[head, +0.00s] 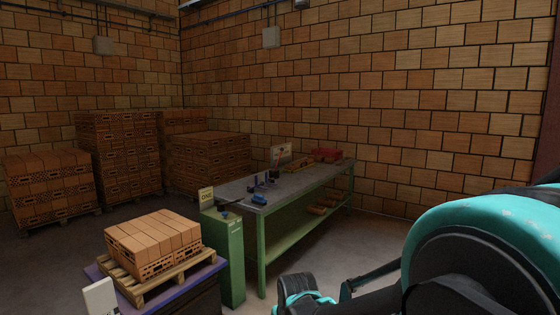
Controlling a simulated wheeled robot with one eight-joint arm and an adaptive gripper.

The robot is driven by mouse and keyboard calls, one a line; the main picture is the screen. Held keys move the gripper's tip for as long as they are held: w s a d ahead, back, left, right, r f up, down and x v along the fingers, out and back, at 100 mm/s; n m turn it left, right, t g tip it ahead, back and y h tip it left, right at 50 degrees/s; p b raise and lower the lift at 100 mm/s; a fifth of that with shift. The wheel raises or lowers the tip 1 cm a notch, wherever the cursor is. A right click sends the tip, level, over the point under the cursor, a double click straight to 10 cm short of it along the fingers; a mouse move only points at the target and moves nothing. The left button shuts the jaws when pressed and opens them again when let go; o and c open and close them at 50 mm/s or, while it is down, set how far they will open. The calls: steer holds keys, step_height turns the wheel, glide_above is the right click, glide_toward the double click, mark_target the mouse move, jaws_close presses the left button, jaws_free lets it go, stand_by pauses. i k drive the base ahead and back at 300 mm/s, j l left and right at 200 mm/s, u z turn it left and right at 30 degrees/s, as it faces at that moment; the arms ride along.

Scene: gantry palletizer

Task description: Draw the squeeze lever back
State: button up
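A green pedestal (226,255) stands at the front left end of the workbench. A small dark lever-like part (231,202) lies on its top, too small to tell its exact shape or position. It may be the squeeze lever, but I cannot be sure. Parts of my teal and black arm fill the lower right, well to the right of the pedestal. I cannot make out my gripper's fingertips, and nothing of mine touches the pedestal.
A small sign (206,196) stands on the pedestal. The green-legged workbench (300,183) carries blue and red items. A brick-loaded pallet (172,278) sits on a dark stand at front left. Brick stacks (122,155) stand behind. Floor is open between the stacks and pedestal.

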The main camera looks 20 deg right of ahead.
mark_target(282, 149)
steer(key=i+l+z, duration=0.4)
steer(key=i, duration=0.15)
steer(key=i+z, duration=0.4)
steer(key=i, duration=0.15)
steer(key=i+j+z, duration=0.1)
steer(key=i+z, duration=0.3)
steer(key=i, duration=0.2)
steer(key=i+z, duration=0.25)
steer(key=i, duration=1.65)
steer(key=i+u, duration=0.7)
steer(key=i, duration=0.2)
steer(key=i+l+u, duration=0.15)
steer(key=i+u, duration=0.2)
steer(key=i, duration=0.05)
